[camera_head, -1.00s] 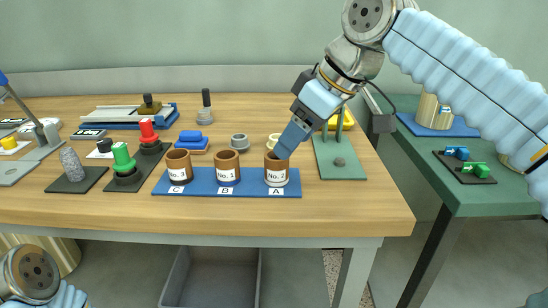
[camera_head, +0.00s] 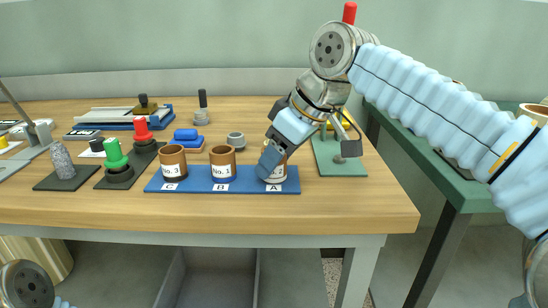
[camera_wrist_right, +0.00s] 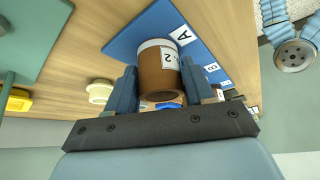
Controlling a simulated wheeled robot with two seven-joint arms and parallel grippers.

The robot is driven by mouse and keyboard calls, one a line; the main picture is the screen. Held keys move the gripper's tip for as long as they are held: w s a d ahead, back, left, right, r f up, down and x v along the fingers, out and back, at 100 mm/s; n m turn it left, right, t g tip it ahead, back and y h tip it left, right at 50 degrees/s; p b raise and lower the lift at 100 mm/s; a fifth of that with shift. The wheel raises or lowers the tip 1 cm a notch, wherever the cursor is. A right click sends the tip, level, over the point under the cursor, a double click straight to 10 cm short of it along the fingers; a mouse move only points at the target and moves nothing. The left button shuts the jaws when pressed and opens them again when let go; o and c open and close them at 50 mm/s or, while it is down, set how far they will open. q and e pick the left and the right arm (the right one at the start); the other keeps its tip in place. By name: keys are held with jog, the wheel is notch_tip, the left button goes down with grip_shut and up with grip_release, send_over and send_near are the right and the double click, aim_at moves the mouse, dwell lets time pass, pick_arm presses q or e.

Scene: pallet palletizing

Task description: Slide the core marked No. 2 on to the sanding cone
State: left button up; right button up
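The brown core marked No. 2 (camera_head: 277,172) stands upright at place A on the blue board (camera_head: 204,186). The speckled grey sanding cone (camera_head: 62,161) stands bare on a dark plate at the left. My right gripper (camera_head: 270,161) is down at the No. 2 core and hides part of it. In the right wrist view the No. 2 core (camera_wrist_right: 158,72) lies between the two fingers of my right gripper (camera_wrist_right: 160,85), one close on each side. I cannot tell whether they press on it. My left gripper is out of view.
Cores No. 1 (camera_head: 222,164) and No. 3 (camera_head: 173,165) stand at B and C to the left. Green (camera_head: 115,158) and red (camera_head: 141,132) capped pieces stand between them and the cone. A green plate (camera_head: 339,153) with a post lies to the right.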

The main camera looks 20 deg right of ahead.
jog(key=c, duration=0.6)
jog(key=shift+o, duration=0.2)
jog(key=shift+r+p, duration=1.45)
jog(key=shift+r, duration=0.05)
jog(key=shift+r+p, duration=0.55)
jog(key=shift+r, duration=0.5)
jog(key=o, duration=0.6)
jog(key=shift+c, duration=0.2)
jog(key=c, duration=0.5)
